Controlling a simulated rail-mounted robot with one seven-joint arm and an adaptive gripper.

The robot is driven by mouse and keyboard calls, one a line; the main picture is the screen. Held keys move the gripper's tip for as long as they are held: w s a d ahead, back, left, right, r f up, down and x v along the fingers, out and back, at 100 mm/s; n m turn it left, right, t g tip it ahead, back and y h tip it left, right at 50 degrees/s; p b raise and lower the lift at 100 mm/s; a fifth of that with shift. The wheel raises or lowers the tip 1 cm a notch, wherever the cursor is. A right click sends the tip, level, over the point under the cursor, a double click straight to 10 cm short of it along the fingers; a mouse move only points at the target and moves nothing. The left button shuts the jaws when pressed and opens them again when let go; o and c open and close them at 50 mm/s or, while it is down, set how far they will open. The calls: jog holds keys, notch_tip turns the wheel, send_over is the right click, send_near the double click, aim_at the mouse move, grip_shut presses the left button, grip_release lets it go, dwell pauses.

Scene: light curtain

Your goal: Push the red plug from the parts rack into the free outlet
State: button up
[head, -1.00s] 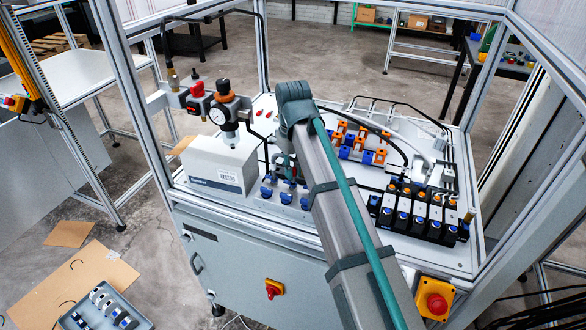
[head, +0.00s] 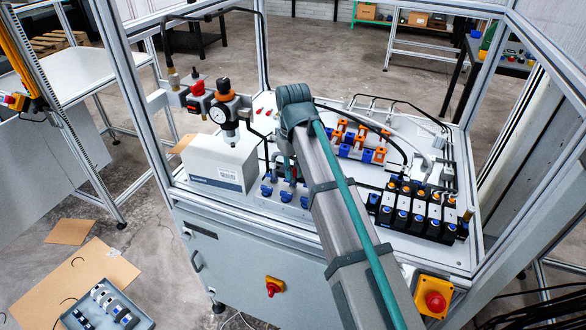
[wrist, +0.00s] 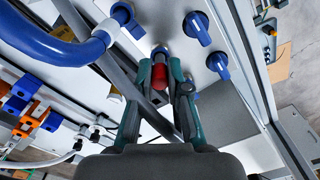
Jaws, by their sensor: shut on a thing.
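My gripper (wrist: 161,75) is shut on the red plug (wrist: 159,75), which sits between its two teal fingertips in the wrist view. Just beyond the plug's end is a round outlet with a blue ring (wrist: 160,51) on the grey panel. The plug's tip and the outlet overlap in this view, so I cannot tell whether they touch. Blue fittings (wrist: 197,27) sit on the panel beside it. In the head view my arm hides most of the gripper and the plug, above the row of blue fittings (head: 267,190).
A thick blue hose (wrist: 65,48) curves close on the left in the wrist view. Orange and blue blocks (head: 362,142) and a black valve bank (head: 420,208) stand right of my arm. A grey box (head: 221,163) and pressure gauge (head: 217,115) stand left. Frame posts surround the bench.

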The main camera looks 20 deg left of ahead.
jog(key=shift+f, duration=0.75)
jog(key=o, duration=0.8)
